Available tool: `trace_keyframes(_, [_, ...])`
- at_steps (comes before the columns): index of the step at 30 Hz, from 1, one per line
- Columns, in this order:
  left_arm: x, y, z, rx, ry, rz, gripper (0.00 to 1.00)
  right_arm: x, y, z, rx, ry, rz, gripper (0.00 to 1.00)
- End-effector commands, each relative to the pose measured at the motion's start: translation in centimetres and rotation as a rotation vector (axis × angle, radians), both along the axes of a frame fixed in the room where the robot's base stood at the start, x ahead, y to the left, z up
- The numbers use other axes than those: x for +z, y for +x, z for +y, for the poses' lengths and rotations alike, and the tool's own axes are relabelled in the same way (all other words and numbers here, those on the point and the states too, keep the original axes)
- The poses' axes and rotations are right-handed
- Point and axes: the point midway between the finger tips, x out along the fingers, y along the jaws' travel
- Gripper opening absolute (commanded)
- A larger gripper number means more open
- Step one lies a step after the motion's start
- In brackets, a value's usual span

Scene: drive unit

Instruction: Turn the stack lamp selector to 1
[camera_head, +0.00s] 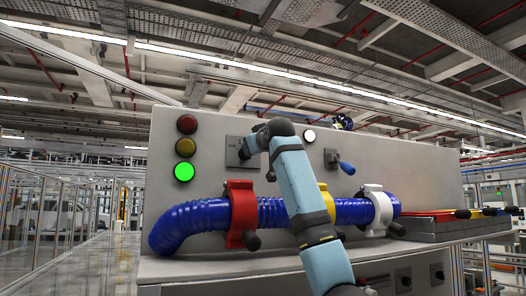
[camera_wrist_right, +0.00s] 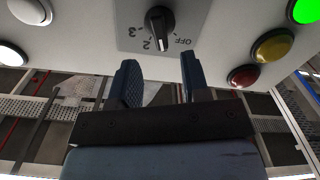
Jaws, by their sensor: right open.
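The selector is a black rotary knob (camera_wrist_right: 160,22) on a grey plate (camera_wrist_right: 203,17) in the right wrist view, where it appears upside down. I read the printed marks OFF, 2 and 3 on the plate; no 1 is readable and the pointer's exact setting is unclear. My right gripper (camera_wrist_right: 161,68) is open and empty, its fingers pointing at the plate, apart from the knob. In the head view the grey plate (camera_head: 232,151) is partly covered by my right arm, which hides the knob. The stack lamps are red (camera_head: 187,124), amber (camera_head: 186,146) and lit green (camera_head: 184,172).
A blue corrugated hose (camera_head: 195,219) runs below the plate, held by red (camera_head: 241,207) and white (camera_head: 378,206) clamps. Coloured-handled tools (camera_head: 440,214) lie at far right.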

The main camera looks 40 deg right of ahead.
Motion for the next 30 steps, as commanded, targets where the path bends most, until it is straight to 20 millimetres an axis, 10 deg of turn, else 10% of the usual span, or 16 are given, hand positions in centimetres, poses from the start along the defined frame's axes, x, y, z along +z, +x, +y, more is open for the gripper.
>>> trace_keyframes(12, [-3.0, 0.0, -0.6, -0.012, -0.007, 0.011, 0.0, -0.1, -6.7, 1.6, 0.0, -0.001, 0.0, 0.43])
trace_keyframes(30, [-2.7, 0.2, -0.7, -0.011, -0.01, 0.005, 0.0, 0.0, -7.1, 1.7, 0.0, 0.0, 0.001, 0.43])
